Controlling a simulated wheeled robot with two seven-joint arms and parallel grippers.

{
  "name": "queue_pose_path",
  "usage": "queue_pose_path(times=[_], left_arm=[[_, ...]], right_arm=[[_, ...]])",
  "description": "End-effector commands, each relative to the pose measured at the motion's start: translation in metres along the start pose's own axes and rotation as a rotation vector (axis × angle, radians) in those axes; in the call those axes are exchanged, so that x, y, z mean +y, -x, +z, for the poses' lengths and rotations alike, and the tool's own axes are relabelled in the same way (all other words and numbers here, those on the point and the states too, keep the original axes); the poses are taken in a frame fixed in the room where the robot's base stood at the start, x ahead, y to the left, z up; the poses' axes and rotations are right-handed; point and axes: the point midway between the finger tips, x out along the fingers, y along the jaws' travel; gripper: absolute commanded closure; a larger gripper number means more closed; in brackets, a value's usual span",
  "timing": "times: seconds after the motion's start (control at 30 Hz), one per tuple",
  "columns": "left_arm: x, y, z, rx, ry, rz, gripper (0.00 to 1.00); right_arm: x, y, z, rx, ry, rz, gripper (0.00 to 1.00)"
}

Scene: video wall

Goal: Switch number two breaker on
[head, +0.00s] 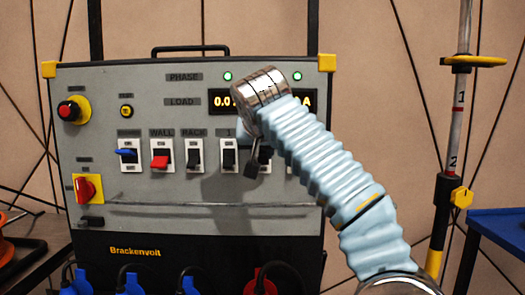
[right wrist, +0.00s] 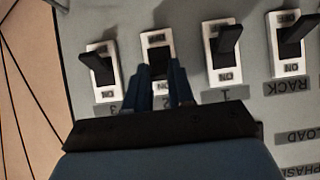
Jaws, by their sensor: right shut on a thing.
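The number two breaker (right wrist: 157,56) is a black rocker in a white frame, above its label 2 in the inverted right wrist view. The fingers of my right gripper (right wrist: 160,88) stand on either side of its lever and are shut on it. The fingers partly cover the lever, and I cannot tell which way it is tilted. In the head view my right gripper (head: 257,158) is at the breaker row, partly hidden behind my own wrist and arm. My left gripper is not in view.
Breaker 1 (right wrist: 224,50) and breaker 3 (right wrist: 101,68) stand close on either side. The rack breaker (head: 194,157), red wall breaker (head: 160,156) and a blue-levered breaker (head: 128,154) lie further left.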

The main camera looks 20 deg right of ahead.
Motion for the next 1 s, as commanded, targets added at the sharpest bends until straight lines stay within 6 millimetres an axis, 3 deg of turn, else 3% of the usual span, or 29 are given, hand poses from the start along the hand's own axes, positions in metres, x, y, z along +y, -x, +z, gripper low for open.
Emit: queue_pose_path(times=[0.17, 0.2, 0.37, 0.73, 1.0], left_arm=[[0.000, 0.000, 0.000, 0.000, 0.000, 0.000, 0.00], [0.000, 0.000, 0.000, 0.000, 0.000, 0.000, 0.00], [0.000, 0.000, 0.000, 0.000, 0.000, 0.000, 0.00], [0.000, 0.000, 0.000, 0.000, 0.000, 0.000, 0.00], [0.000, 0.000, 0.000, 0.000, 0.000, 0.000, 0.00]], right_arm=[[0.001, 0.000, -0.002, 0.005, -0.002, 0.000, 1.00], [0.001, 0.000, -0.002, 0.005, -0.002, 0.000, 0.74], [0.001, 0.000, -0.001, 0.004, -0.002, 0.000, 0.51], [0.000, 0.009, -0.001, 0.004, -0.001, -0.002, 0.51], [-0.001, 0.066, -0.001, 0.005, -0.003, -0.005, 0.51]])
